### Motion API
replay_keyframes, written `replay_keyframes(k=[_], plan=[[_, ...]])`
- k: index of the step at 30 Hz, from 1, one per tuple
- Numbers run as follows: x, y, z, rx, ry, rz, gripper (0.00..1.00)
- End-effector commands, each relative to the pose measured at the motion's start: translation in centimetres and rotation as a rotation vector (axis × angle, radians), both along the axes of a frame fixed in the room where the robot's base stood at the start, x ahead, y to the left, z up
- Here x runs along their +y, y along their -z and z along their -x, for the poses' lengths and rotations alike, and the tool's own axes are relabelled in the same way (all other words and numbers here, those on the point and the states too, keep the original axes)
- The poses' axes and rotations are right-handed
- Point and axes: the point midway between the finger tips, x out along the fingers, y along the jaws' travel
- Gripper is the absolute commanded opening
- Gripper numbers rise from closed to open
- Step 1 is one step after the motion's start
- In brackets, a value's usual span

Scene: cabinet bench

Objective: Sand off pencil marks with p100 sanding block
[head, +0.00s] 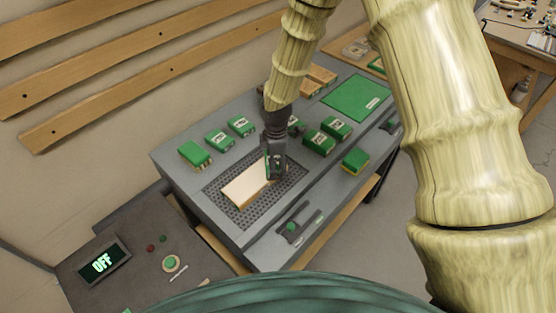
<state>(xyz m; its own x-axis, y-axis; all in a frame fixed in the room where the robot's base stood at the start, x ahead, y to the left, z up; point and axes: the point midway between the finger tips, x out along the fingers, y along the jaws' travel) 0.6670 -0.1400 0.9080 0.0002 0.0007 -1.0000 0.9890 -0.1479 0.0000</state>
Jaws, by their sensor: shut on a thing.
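My gripper (275,173) points down at the right end of a pale wooden board (247,188). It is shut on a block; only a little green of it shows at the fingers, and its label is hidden. The board lies on a dark perforated panel (226,209) set in the grey bench. Pencil marks cannot be made out at this size. I cannot tell whether the held block touches the board. Several other green blocks stand behind and to the right, including one pair (318,142); their labels are too small to read.
A green and yellow block (355,160) sits at the bench's right front. A green mat (356,98) lies at the back right. A dark tool (292,227) lies on the front ledge. A display (102,262) reads OFF, beside buttons at the lower left.

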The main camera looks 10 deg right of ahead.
Motion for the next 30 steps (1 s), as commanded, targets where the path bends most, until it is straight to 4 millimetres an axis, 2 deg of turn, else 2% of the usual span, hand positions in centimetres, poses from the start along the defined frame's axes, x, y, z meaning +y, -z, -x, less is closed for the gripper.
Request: replay_keyframes(k=[12,23,30], plan=[[-0.9,-0.1,-0.6,0.0,-0.001,0.0,0.67],[0.1,0.2,0.2,0.002,-0.001,0.001,0.67],[-0.6,0.0,-0.3,0.001,0.001,0.0,0.67]])
